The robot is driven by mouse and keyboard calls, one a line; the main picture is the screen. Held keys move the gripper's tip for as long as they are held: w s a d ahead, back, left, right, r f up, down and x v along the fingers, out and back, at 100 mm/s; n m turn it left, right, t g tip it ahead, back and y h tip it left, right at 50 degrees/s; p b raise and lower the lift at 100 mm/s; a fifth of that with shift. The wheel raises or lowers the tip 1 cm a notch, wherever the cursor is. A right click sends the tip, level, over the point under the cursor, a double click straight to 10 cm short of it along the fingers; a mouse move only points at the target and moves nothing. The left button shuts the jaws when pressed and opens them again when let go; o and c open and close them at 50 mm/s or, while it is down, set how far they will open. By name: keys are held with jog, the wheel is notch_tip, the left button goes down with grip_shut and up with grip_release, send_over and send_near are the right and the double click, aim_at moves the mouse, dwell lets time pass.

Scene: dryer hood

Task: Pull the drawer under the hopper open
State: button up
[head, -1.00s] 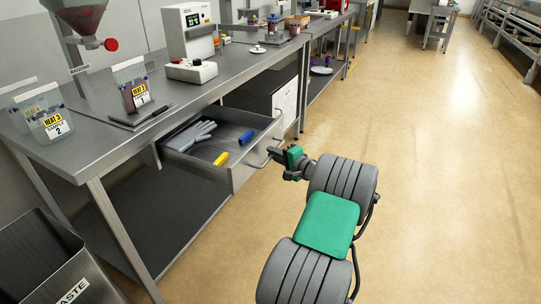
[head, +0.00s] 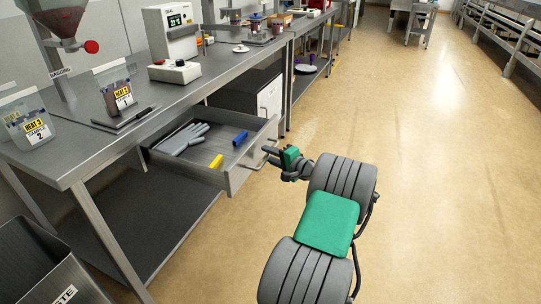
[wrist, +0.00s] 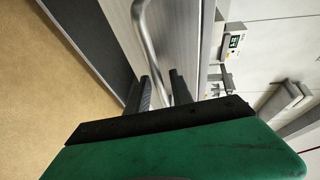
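The drawer (head: 233,178) under the steel bench stands well out, its inside showing. Its metal bar handle (head: 270,152) is on the front face. My gripper (head: 275,156) is at the handle in the head view, at the drawer's right side. In the wrist view the handle (wrist: 147,38) runs down between the two dark fingers of my gripper (wrist: 161,88), which appear closed around it. The exact contact is partly hidden. The hopper (head: 60,22) stands on the bench at the upper left.
A waste bin (head: 45,268) stands at the lower left. The floor to the right is clear.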

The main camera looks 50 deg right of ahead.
jog(key=shift+o, duration=0.2)
jog(key=s+r, duration=0.1)
jog(key=s, duration=0.6)
jog(key=shift+s+a+r+p, duration=0.15)
jog(key=shift+s+a+p, duration=0.2)
jog(key=shift+p, duration=0.1)
